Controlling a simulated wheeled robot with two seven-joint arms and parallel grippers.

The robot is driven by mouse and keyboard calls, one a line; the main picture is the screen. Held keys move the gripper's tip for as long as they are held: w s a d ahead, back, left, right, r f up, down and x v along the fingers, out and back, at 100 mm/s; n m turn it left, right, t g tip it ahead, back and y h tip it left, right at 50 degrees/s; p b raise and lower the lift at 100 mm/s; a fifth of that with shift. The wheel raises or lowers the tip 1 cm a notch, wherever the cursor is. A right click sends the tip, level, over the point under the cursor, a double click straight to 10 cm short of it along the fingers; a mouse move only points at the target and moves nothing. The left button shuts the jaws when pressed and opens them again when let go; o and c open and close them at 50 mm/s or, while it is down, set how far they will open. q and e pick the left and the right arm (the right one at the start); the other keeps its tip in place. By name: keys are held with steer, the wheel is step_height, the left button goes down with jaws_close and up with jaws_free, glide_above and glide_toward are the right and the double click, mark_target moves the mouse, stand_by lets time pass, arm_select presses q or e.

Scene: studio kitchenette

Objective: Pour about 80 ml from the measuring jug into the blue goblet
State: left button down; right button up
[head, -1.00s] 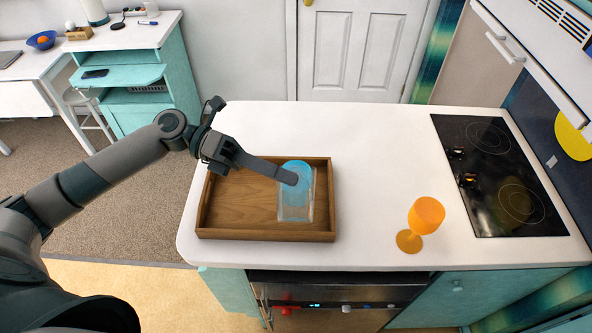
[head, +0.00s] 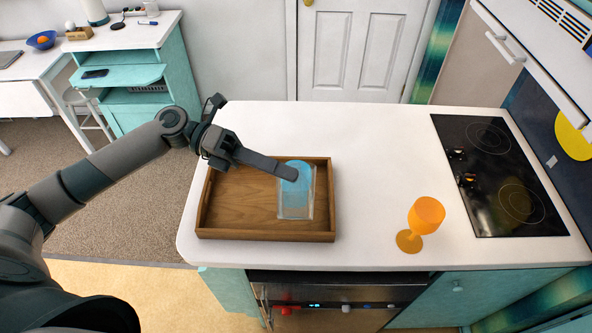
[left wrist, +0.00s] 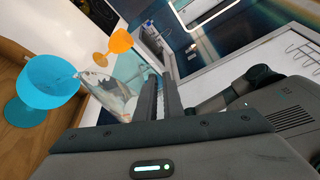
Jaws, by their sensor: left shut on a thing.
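The clear measuring jug (head: 296,207) is at the right side of the wooden tray (head: 235,234). My left gripper (head: 292,173) reaches in from the left and is shut on it near the top. In the left wrist view the jug (left wrist: 112,88) is in front of the fingers; its liquid level and exact tilt are hard to read. The blue goblet (head: 297,167) overlaps the jug and fingertips in the head view, its lower part obscured. The left wrist view shows the blue goblet (left wrist: 53,72) upright beside the jug, apparently empty. My right gripper is not in view.
An orange goblet (head: 426,215) stands upright on the white counter (head: 370,150), right of the tray. A black cooktop (head: 495,180) lies farther right. The tray's left half is empty, and the counter behind the tray is clear.

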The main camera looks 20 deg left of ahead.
arm_select(q)
steer(key=shift+w+a+r, duration=0.1)
steer(key=shift+w+r, duration=0.1)
steer(key=shift+w, duration=0.1)
stand_by(0.6)
steer(key=shift+s+f, duration=0.2)
steer(key=shift+s, duration=0.05)
steer(key=shift+s+d+f+m+t+y+b, duration=0.15)
steer(key=shift+s+d+f+m+b, duration=0.05)
steer(key=shift+s+f+m+b, duration=0.3)
steer(key=shift+s+d+f+m+t+y+b, duration=0.15)
steer(key=shift+s+f+m+b, duration=0.25)
steer(key=shift+f+b, duration=0.2)
steer(key=shift+s+r, duration=0.1)
steer(key=shift+r, duration=0.1)
